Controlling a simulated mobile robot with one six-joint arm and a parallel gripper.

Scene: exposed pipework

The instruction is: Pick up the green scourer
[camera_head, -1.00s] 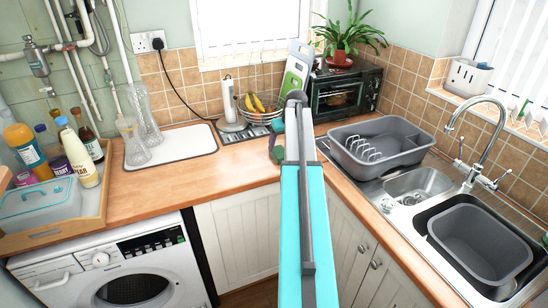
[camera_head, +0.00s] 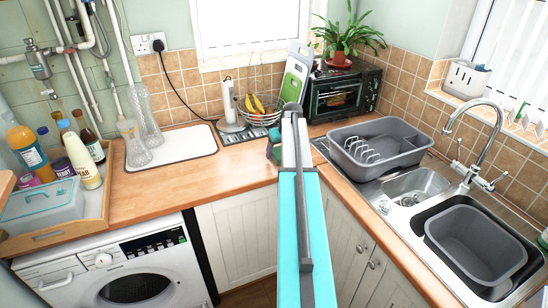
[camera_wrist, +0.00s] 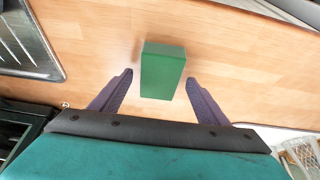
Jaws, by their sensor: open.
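In the wrist view the green scourer (camera_wrist: 162,71) is a green block standing on the wooden worktop. My gripper (camera_wrist: 158,78) is open, with one purple finger on each side of the scourer. The fingertips reach alongside its lower part, with a gap showing on both sides.
The worktop (camera_head: 150,192) is clear around the scourer. A grey dish rack (camera_head: 385,150) and sink stand to the right. A small oven (camera_head: 340,97) and fruit basket (camera_head: 258,117) are behind. A tray of bottles (camera_head: 65,240) is at the left.

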